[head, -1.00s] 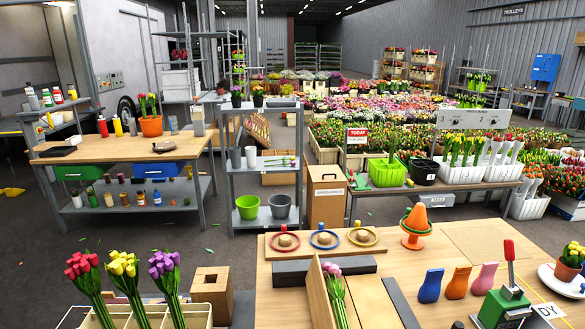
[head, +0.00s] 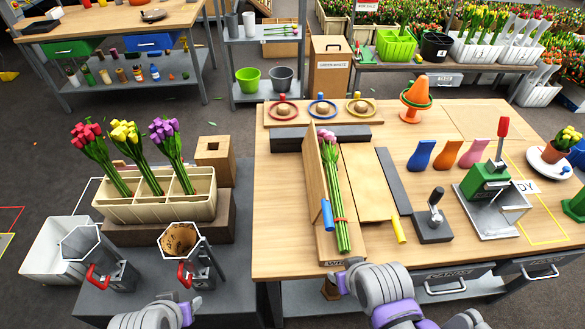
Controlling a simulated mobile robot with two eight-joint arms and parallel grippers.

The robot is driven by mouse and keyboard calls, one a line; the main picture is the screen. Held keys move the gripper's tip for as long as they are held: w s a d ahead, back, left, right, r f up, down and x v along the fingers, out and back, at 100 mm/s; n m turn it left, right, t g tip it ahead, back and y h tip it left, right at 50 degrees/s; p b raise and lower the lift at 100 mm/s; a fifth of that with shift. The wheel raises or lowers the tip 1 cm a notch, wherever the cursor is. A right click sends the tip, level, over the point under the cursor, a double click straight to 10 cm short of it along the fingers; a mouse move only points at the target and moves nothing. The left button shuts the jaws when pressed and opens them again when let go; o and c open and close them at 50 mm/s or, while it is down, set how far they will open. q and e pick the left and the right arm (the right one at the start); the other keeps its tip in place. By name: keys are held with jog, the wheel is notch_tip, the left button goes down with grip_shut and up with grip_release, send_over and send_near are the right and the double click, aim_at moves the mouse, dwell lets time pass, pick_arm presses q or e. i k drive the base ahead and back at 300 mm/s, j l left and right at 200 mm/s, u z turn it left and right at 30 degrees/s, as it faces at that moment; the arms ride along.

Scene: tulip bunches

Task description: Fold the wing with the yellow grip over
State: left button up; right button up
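The wing with the yellow grip is a flat wooden panel (head: 366,182) lying open on the table, right of the tulips. Its yellow grip (head: 399,230) sticks out at the near right corner. The opposite wing (head: 312,165) stands up on the left, with a blue grip (head: 327,214) at its near end. Between them lies a pink tulip bunch (head: 335,195) with green stems and a red band near the stem ends. Grey and purple parts of my arms show at the bottom edge, the right one at the table's front edge. No gripper fingers can be made out.
A dark grey bar (head: 393,180) lies right of the open wing. A small lever device (head: 433,222) and a green press with a red handle (head: 487,180) stand further right. A planter (head: 150,207) with red, yellow and purple tulips stands left.

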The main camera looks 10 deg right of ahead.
aim_at(374, 202)
jog(key=k+l+u, duration=0.2)
jog(key=l, duration=0.15)
jog(key=l+u, duration=0.2)
jog(key=l, duration=0.15)
jog(key=k+l+u, duration=0.25)
jog(key=k+l, duration=0.15)
jog(key=l, duration=0.15)
jog(key=k+l, duration=0.1)
jog(key=l, duration=0.25)
jog(key=k+l, duration=0.15)
jog(key=l, duration=0.15)
jog(key=k+l+u, duration=0.1)
jog(key=l, duration=0.2)
